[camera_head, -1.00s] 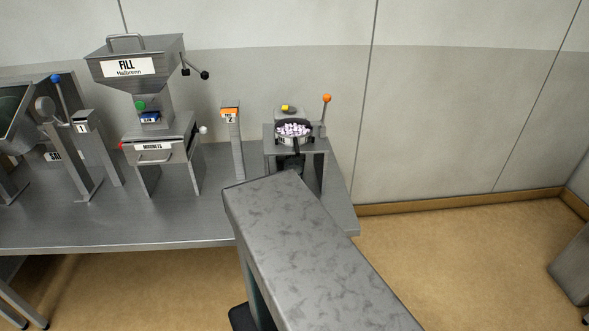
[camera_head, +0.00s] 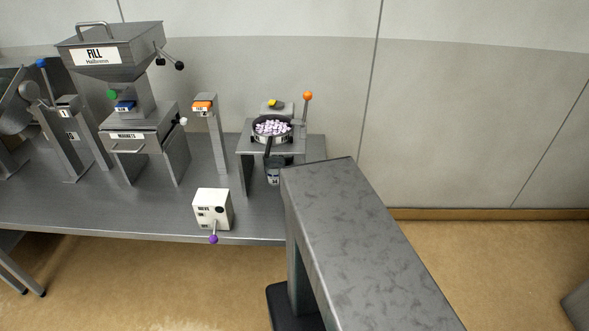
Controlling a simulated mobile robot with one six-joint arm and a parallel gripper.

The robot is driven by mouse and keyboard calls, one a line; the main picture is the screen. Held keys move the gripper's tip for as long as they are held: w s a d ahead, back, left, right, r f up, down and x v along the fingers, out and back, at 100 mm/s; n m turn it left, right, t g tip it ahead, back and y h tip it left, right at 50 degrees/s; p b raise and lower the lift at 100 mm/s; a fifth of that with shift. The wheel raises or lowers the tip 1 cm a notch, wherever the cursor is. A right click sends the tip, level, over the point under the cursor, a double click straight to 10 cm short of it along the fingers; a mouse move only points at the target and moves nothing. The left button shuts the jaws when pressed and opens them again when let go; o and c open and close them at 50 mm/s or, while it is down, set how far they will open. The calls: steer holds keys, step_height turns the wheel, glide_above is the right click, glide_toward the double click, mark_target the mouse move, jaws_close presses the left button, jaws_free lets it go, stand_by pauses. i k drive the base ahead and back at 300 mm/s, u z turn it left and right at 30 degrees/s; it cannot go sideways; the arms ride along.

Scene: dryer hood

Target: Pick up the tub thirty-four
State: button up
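A small grey tub (camera_head: 274,174) with a dark label that seems to read 34 stands under the front of the small metal stand (camera_head: 289,147) at the right end of the bench. It looks upright, and its contents cannot be made out. A black-handled pan (camera_head: 271,130) full of pale pink and white pieces sits on the stand above it. A large grey link of my arm fills the lower middle, right of the tub, and hides the bench's right end.
A white box with a purple-knobbed lever (camera_head: 212,210) stands at the bench's front edge. The post labelled 2 (camera_head: 209,130) and the FILL hopper machine (camera_head: 110,50) stand left. An orange-knobbed lever (camera_head: 307,97) rises beside the stand. Bare bench (camera_head: 150,205) lies in front.

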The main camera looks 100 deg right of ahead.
mark_target(271, 164)
steer(key=z, duration=0.2)
steer(key=k, duration=0.75)
steer(key=z, duration=0.55)
steer(key=k, duration=1)
steer(key=u, duration=0.15)
steer(key=i, duration=0.75)
